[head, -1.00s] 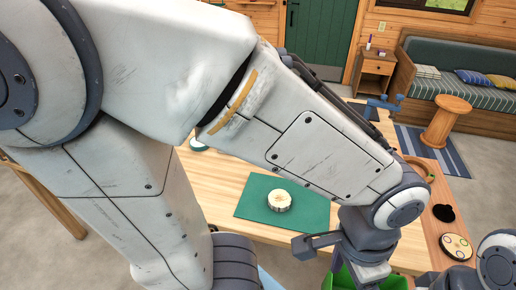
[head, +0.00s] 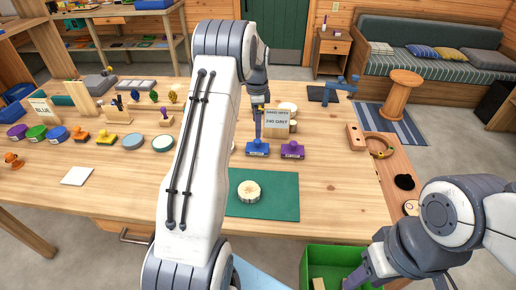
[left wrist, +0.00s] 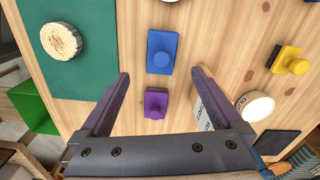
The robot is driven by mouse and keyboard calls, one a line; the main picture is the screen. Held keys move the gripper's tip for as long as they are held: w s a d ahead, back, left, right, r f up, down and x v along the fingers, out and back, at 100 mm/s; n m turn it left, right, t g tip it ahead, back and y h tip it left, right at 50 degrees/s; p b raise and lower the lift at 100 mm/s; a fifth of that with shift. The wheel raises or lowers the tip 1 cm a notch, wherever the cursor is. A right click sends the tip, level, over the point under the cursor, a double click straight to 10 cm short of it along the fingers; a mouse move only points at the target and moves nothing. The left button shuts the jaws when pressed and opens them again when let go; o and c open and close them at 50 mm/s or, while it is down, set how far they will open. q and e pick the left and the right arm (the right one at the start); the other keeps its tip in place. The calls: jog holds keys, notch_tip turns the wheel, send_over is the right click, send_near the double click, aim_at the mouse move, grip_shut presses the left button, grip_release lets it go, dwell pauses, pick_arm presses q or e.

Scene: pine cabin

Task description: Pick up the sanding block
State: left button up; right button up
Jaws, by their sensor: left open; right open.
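Two blocks with raised knobs, likely sanding blocks, sit on the table behind the green mat: a blue one (head: 257,148) and a purple one (head: 292,150). In the left wrist view the blue block (left wrist: 162,52) lies just beyond my fingertips, and the purple block (left wrist: 155,104) shows in the gap between the fingers. My left gripper (left wrist: 160,76) is open and empty above them; in the head view my arm partly hides it. My right gripper (head: 366,272) is open at the green crate, its fingers only partly visible. A card reading 240 GRIT (head: 276,119) stands behind the blocks.
A wooden disc (head: 249,191) rests on the green mat (head: 282,198). A green crate (head: 318,257) stands at the table's front edge. Orange and yellow knobbed pieces (head: 107,138) and coloured discs fill the left side.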

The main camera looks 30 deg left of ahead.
aim_at(257, 142)
pick_arm(q)
notch_tip(257, 142, down, 4)
jog(key=shift+f, duration=0.1)
notch_tip(257, 142, down, 5)
jog(key=shift+w+f+p, duration=0.1)
jog(key=shift+w+p, duration=0.05)
jog(key=shift+p, duration=0.6)
jog(key=c, duration=1.4)
